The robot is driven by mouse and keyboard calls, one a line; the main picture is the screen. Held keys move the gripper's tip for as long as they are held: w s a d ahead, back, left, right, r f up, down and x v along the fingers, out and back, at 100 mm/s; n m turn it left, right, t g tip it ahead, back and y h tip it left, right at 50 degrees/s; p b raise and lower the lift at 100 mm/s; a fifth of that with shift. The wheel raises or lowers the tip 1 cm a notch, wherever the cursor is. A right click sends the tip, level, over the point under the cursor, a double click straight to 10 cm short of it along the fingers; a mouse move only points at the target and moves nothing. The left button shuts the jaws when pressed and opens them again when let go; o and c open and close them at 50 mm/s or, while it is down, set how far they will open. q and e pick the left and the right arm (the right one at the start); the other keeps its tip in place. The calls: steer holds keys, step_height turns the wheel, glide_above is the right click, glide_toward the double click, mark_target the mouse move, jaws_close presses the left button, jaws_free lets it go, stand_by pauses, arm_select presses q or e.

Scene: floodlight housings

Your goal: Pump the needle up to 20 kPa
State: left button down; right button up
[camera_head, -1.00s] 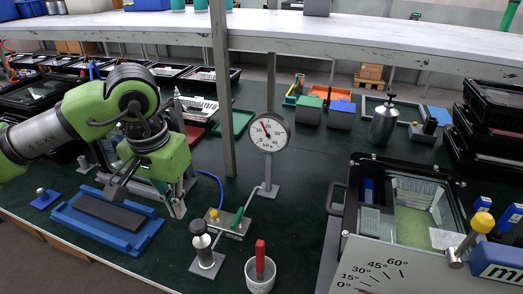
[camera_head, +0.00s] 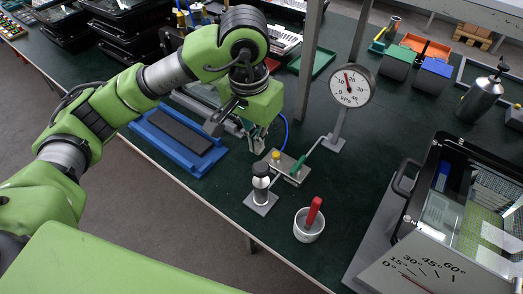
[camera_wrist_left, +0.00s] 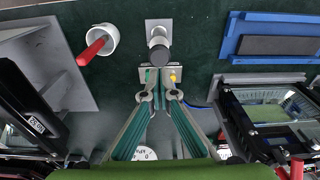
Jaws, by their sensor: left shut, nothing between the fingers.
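The gauge (camera_head: 352,86) is a round white kPa dial on a grey post. Its needle points up and slightly left, around the 10 to 20 marks; I cannot read it exactly. The hand pump (camera_head: 261,185), with a black knob, stands on a steel plate in front of it; it also shows in the left wrist view (camera_wrist_left: 158,42). Behind the pump is a valve block (camera_head: 285,167) with a green lever and yellow knob. My right gripper is out of view.
A white cup (camera_head: 305,232) with a red-handled tool stands right of the pump. A blue tray (camera_head: 150,133) with a dark pad lies to the left. An open floodlight housing (camera_head: 410,205) stands at right. A grey shelf post (camera_head: 307,65) rises behind the gripper.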

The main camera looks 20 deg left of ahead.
mark_target(260, 168)
arm_select(q)
steer(key=shift+w+d+f+b, duration=0.15)
steer(key=shift+f+b, duration=0.4)
steer(key=shift+f, duration=1.2)
steer(key=shift+w+f+b, duration=0.1)
steer(key=shift+f+b, duration=0.45)
steer(key=shift+f, duration=1.15)
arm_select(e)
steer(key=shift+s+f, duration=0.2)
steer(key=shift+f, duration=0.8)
arm_select(q)
steer(key=shift+f, duration=0.1)
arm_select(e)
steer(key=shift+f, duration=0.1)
